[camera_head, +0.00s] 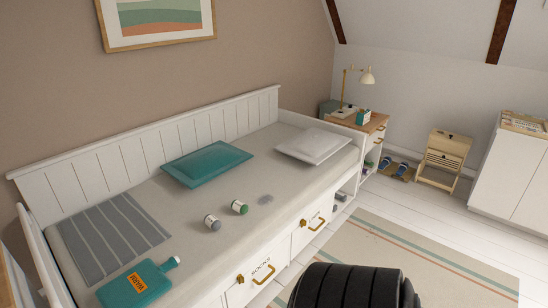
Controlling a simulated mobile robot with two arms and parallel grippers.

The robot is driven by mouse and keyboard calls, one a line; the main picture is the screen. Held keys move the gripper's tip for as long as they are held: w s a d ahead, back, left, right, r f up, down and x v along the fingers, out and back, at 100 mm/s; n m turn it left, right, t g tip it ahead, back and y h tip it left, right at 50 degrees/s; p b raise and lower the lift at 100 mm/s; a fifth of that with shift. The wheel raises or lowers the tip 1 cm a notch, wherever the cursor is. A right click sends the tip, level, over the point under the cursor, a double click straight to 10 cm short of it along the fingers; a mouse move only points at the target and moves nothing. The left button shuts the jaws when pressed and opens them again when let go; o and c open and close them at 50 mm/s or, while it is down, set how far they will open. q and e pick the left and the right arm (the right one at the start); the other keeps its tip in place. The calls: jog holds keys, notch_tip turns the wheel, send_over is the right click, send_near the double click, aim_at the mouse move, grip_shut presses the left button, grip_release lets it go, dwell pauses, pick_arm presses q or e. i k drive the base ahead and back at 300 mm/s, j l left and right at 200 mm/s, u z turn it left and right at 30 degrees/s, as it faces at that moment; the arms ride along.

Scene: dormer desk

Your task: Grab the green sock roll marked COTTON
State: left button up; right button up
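A small green roll (240,207) with a pale label band lies on the light mattress of the white daybed (185,190), near its front edge. The lettering on its label is too small to read. A similar grey roll (212,222) lies just to its left and nearer to me, apart from it. A small flat grey item (266,200) lies to the right of the green roll. Neither of my grippers is in view.
A teal hot-water bottle (135,285), a striped grey blanket (108,238), a teal cushion (205,163) and a white pillow (313,145) lie on the mattress. The drawers below look shut. A striped rug (400,250) covers clear floor at right.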

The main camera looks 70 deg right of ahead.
aim_at(241, 208)
jog(key=z, duration=1.85)
jog(key=i+l, duration=0.1)
